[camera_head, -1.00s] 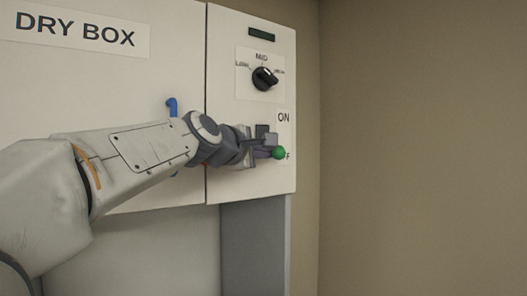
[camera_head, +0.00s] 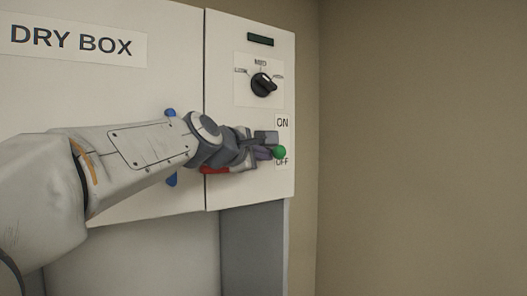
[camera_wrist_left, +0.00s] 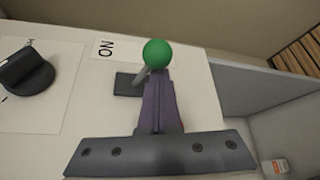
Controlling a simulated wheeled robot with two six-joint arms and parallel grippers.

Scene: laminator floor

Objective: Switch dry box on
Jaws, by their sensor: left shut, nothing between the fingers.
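The dry box (camera_head: 100,80) is a white cabinet with a narrow control panel at its right. Its switch is a lever with a green ball tip (camera_head: 279,152) on a dark base plate (camera_head: 266,137), beside the ON and OFF labels. The ball is just above the OFF label. In the left wrist view the ball (camera_wrist_left: 157,53), thin grey stem (camera_wrist_left: 142,75) and plate (camera_wrist_left: 124,84) show ahead. My left gripper (camera_head: 266,153) is shut and empty, its purple fingertips (camera_wrist_left: 158,78) right by the ball and stem. Whether they touch is unclear. My right gripper is not in view.
A black rotary knob (camera_head: 263,84) sits above the switch, under a small dark display (camera_head: 260,40). A blue handle (camera_head: 171,180) and a red part (camera_head: 214,170) are partly hidden by my arm. A bare wall (camera_head: 420,150) stands to the right.

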